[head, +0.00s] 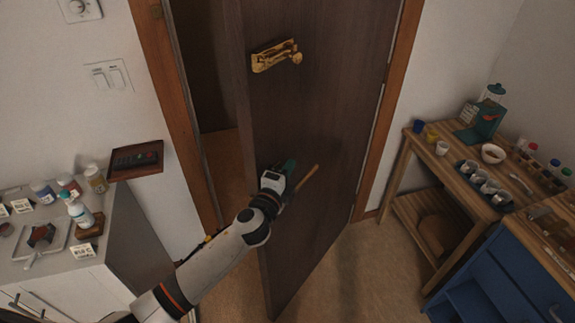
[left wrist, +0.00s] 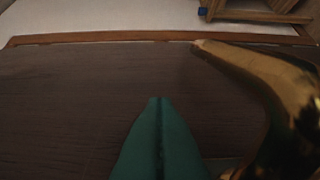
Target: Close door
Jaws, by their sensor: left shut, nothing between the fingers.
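The dark brown door (head: 325,110) stands ajar in the head view, with a gap at its left edge; it also fills much of the left wrist view (left wrist: 80,90). A gold fitting (head: 276,56) is high on its face. A lower, slim golden-brown lever (head: 306,178) sticks out beside my left gripper (head: 288,168). In the left wrist view the gold lever (left wrist: 265,80) is large at the right. My left gripper's green fingers (left wrist: 157,105) are shut and empty, left of the lever, in front of the door face. Whether they touch the door I cannot tell. My right gripper is not in view.
The orange-brown door frame (head: 172,90) stands left of the gap. A grey cabinet (head: 125,230) with bottles is at the left. A wooden table (head: 455,175) with cups and a blue drawer unit (head: 500,275) are at the right. Bare floor (head: 365,270) lies between door and table.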

